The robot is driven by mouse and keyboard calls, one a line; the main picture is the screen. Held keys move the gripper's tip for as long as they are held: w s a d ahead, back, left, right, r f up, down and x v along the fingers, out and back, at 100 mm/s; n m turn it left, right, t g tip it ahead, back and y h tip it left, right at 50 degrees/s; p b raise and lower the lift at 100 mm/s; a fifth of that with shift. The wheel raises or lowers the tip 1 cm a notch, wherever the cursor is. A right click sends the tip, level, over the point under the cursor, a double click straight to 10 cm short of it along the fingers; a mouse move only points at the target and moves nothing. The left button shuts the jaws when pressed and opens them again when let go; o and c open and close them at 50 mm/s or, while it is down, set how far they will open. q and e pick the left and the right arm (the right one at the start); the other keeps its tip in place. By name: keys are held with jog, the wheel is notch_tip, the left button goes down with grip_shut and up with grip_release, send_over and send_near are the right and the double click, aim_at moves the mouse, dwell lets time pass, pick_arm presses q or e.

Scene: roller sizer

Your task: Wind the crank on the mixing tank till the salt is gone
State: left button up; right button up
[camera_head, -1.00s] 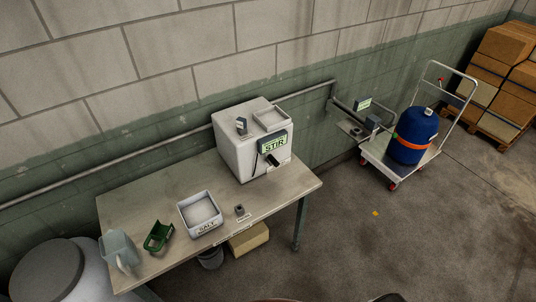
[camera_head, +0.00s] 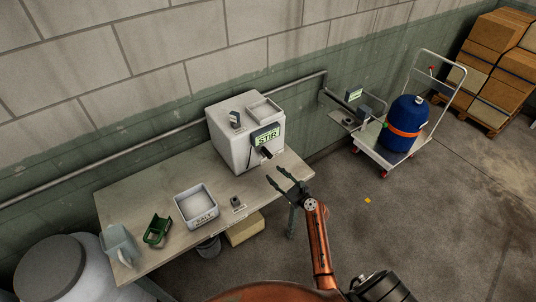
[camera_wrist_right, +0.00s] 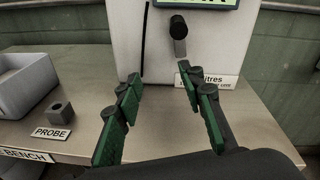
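The mixing tank (camera_head: 232,145) is a white box at the right end of the bench, with a green STIR display (camera_head: 266,136) on its front. The crank (camera_head: 266,153) has a dark handle below the display. In the right wrist view the crank handle (camera_wrist_right: 179,26) stands above and beyond the fingers. My right gripper (camera_head: 282,175) is open and empty, in front of the tank and a little short of the crank. Its green-padded fingers also show in the right wrist view (camera_wrist_right: 160,92). The tank's inside and any salt in it cannot be seen. My left gripper is not in view.
A trolley (camera_head: 382,150) with a blue drum (camera_head: 408,125) stands at right. The floor between is mostly clear.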

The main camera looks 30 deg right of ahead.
aim_at(271, 157)
jog(key=r+m, duration=0.1)
jog(key=w+d+r+m+t, duration=0.1)
jog(key=w+d+r+m+h, duration=0.1)
jog(key=r+m, duration=0.1)
jog(key=shift+w+t, duration=0.25)
jog(key=shift+t, duration=0.05)
jog(key=w, duration=0.7)
jog(key=shift+w+a, duration=0.15)
jog(key=shift+a, duration=0.2)
jog(key=shift+c, duration=0.3)
grip_shut()
